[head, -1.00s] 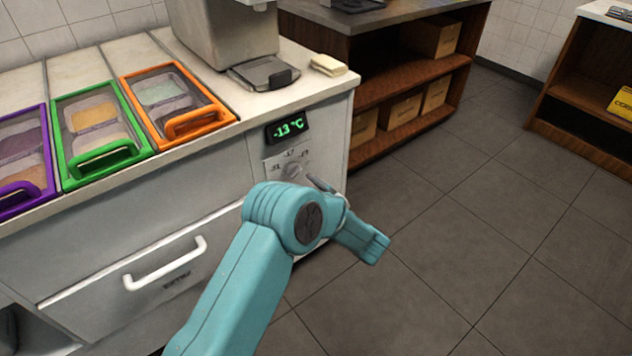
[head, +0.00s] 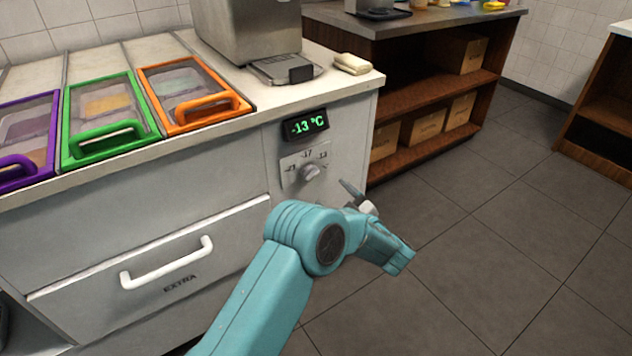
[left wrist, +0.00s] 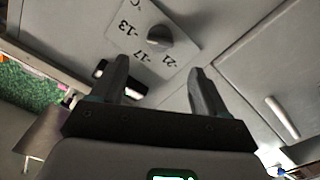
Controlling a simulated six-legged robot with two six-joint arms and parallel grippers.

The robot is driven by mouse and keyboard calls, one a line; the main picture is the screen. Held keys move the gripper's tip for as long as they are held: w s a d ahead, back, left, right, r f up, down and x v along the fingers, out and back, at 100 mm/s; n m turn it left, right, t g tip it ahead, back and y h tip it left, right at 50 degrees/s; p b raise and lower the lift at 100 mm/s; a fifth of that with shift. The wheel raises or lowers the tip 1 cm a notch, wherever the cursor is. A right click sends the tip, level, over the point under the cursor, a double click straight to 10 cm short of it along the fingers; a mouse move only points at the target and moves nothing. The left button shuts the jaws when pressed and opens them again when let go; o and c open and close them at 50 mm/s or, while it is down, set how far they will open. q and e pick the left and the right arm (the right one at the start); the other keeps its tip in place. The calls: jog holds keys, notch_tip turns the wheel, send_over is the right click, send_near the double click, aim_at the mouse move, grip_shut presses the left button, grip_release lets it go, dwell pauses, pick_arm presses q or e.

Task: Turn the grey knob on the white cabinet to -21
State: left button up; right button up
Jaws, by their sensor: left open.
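The grey knob (head: 310,172) is on a white plate marked -21, -17 and -13, on the front of the white cabinet (head: 230,160). In the left wrist view the left gripper (left wrist: 158,78) is open and empty. The knob (left wrist: 159,38) shows there beyond the gap between the fingers. My right gripper is in neither view.
Purple, green (head: 104,118) and orange (head: 194,92) framed lids lie on the cabinet top. Below is a drawer with a white handle (head: 167,262), marked EXTRA. A wooden shelf (head: 440,95) with boxes stands behind. The tiled floor (head: 480,240) at the right is clear.

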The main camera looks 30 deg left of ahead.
aim_at(313, 176)
pick_arm(q)
jog(key=b+x, duration=0.1)
jog(key=x, duration=0.8)
jog(key=shift+a+b, duration=0.1)
jog(key=shift+b, duration=0.25)
jog(key=shift+c, duration=0.3)
jog(key=c, duration=1)
